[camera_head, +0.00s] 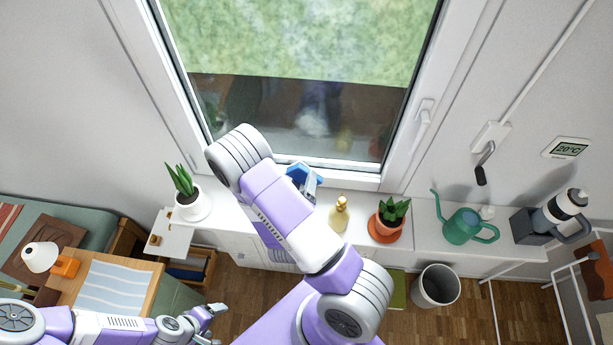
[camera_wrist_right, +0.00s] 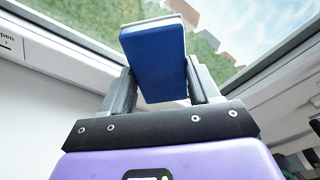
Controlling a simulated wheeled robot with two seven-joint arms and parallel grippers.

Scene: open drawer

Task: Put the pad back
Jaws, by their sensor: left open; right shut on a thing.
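The pad is a blue block with a pale back edge. It shows in the right wrist view (camera_wrist_right: 158,68) between the two fingers of my right gripper (camera_wrist_right: 160,92), which is shut on it. In the head view the blue pad (camera_head: 300,170) is at the foot of the window, partly hidden by my right gripper (camera_head: 304,180). The pad is raised in front of the window glass; I cannot tell whether it touches the glass. My left gripper (camera_head: 216,312) is open and empty at the lower left, beside a wooden table (camera_head: 150,297).
On the white sill stand a potted plant (camera_head: 190,203), a gold bottle (camera_head: 339,214), another plant (camera_head: 391,216), a green watering can (camera_head: 465,226) and a grey machine (camera_head: 545,220). A bin (camera_head: 436,286) stands on the floor. A window handle (camera_head: 422,122) is at the right frame.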

